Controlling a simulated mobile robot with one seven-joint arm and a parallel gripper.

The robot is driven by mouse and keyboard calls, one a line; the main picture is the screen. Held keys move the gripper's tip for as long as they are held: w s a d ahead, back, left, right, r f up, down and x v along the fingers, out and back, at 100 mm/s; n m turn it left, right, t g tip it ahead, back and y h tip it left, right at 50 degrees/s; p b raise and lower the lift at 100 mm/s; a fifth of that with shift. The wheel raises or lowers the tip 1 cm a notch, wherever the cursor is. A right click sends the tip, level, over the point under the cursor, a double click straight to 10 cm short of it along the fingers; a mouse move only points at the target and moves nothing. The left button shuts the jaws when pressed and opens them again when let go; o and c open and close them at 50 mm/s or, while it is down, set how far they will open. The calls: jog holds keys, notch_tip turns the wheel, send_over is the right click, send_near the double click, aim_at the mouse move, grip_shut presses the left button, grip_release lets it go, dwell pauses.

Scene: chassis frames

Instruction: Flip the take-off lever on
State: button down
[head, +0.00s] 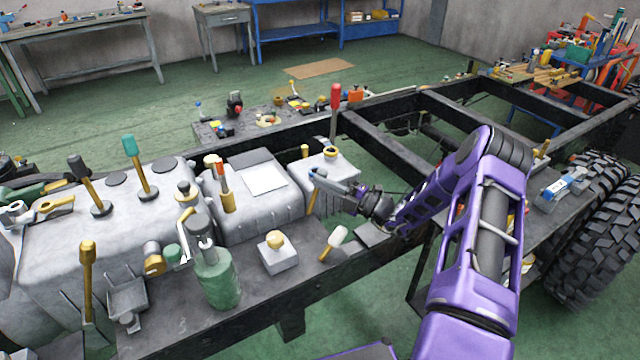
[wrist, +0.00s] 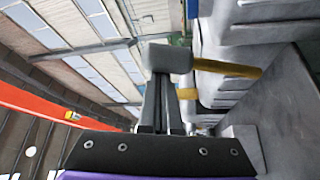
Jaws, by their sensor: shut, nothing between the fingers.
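A lever with a grey knob (wrist: 167,58) and a yellow stem (wrist: 225,68) sticks out from the side of a grey housing in the wrist view. In the head view its yellow stem (head: 311,202) shows below my gripper (head: 322,176), at the front of the grey box with a yellow cap. My gripper is shut and empty, its fingertips at the knob; it also shows in the wrist view (wrist: 160,85). The fingers overlap the knob in the picture, and I cannot tell whether they touch it. No label shows which lever is the take-off lever.
Other levers stand near: a red-handled one (head: 335,105), a white-handled one (head: 336,238), an orange-tipped one (head: 224,180), a teal-knobbed one (head: 132,150). A green bottle (head: 217,280) and a grey block with a yellow knob (head: 278,255) stand in front. Black frame rails (head: 400,155) run behind.

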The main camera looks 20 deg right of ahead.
jog(key=shift+d, duration=0.1)
dwell(0.3)
notch_tip(320, 180, up, 10)
jog(key=p, duration=0.1)
dwell(0.4)
